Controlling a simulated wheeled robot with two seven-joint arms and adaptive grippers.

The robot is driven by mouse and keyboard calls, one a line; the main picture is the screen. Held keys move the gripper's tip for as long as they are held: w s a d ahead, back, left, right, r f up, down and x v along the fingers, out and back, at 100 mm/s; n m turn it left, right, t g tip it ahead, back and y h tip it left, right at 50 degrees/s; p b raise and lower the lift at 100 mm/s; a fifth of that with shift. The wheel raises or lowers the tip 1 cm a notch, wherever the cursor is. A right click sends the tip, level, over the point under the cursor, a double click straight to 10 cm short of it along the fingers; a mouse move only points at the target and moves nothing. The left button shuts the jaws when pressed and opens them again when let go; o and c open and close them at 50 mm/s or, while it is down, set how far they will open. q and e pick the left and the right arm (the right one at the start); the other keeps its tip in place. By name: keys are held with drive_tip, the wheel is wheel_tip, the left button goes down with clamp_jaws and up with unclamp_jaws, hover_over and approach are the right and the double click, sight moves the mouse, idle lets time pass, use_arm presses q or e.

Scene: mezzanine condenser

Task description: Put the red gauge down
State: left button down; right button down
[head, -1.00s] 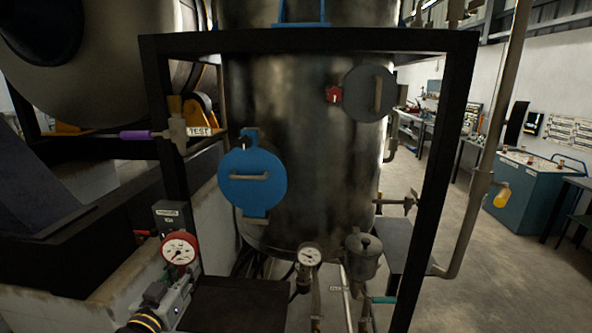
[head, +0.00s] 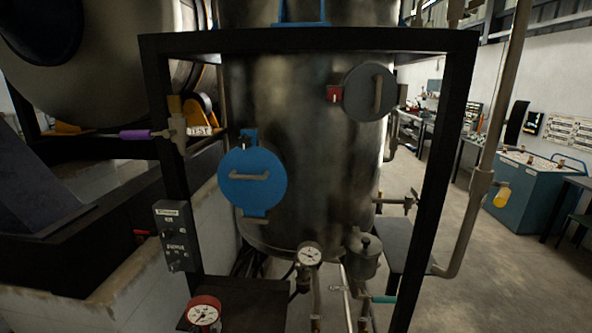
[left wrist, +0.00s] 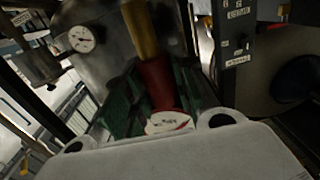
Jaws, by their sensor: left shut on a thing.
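The red gauge (head: 203,313), with a red rim and white dial, is at the bottom of the head view, in front of the left part of a dark flat shelf (head: 250,297). I cannot tell whether it touches the shelf. In the left wrist view the red gauge (left wrist: 157,88) shows its red body and brass stem, with its white dial toward the camera. My left gripper (left wrist: 153,82) is shut on it, with dark green finger parts on both sides. The gripper is below the head view's edge. My right gripper is not in view.
A grey switch box (head: 174,236) is on the left frame post, beside the shelf. A white-faced gauge (head: 309,255) on a pipe and a metal pot (head: 363,255) stand right of the shelf. The black frame (head: 300,40) surrounds the tank.

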use_arm(q)
drive_tip(key=f, duration=0.1)
drive_tip(key=d+f, duration=0.1)
drive_tip(key=f, duration=0.1)
drive_tip(key=s+f, duration=0.1)
drive_tip(key=f, duration=0.1)
drive_tip(key=shift+d, duration=0.2)
drive_tip(key=shift+r, duration=0.45)
idle(0.4)
drive_tip(key=shift+f, duration=0.45)
idle(0.5)
drive_tip(key=shift+f+b, duration=1.45)
drive_tip(key=shift+b, duration=0.05)
